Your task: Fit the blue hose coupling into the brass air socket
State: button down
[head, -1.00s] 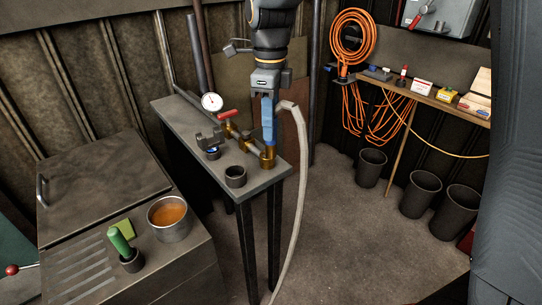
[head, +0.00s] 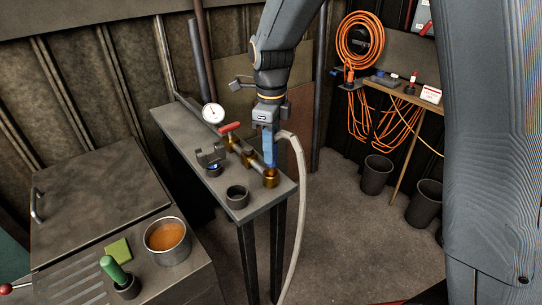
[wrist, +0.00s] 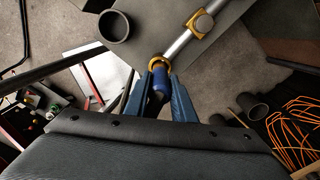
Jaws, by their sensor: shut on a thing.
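My gripper (head: 269,158) is shut on the blue hose coupling (wrist: 157,90) and points down over the front end of the narrow bench. A pale hose (head: 302,220) leaves the coupling and hangs to the floor on the right. The brass air socket (head: 271,178) stands upright at the bench's front corner, directly below the fingertips. In the wrist view the socket shows as a brass ring (wrist: 158,61) just beyond the coupling's end. The coupling appears lined up with the ring. The fingers hide much of it, and I cannot tell whether its tip is inside.
A dark cup (head: 237,197) stands left of the socket on the bench (head: 178,126). A pipe with a red-handled valve (head: 230,128) and a dial gauge (head: 213,113) are behind. A cabinet with an orange-filled pot (head: 167,240) is at left.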

notch_tip(320, 180, down, 3)
jog(key=shift+r+p, duration=0.1)
jog(key=shift+p, duration=0.2)
jog(key=c, duration=1.5)
grip_release()
jog(key=shift+r, duration=0.3)
notch_tip(320, 180, up, 11)
jog(key=b, duration=0.3)
jog(key=shift+r, duration=0.2)
jog(key=s+d+f+n, duration=0.4)
jog(key=s+d+n, duration=0.1)
jog(key=n, duration=0.2)
jog(key=s+d+f+n+t, duration=0.1)
jog(key=s+d+f+n, duration=0.3)
jog(key=n, duration=0.4)
jog(key=s+d+f+n, duration=0.5)
jog(key=s+n, duration=0.1)
jog(key=n, duration=0.1)
jog(key=shift+s+d+f, duration=0.1)
jog(key=shift+d, duration=0.3)
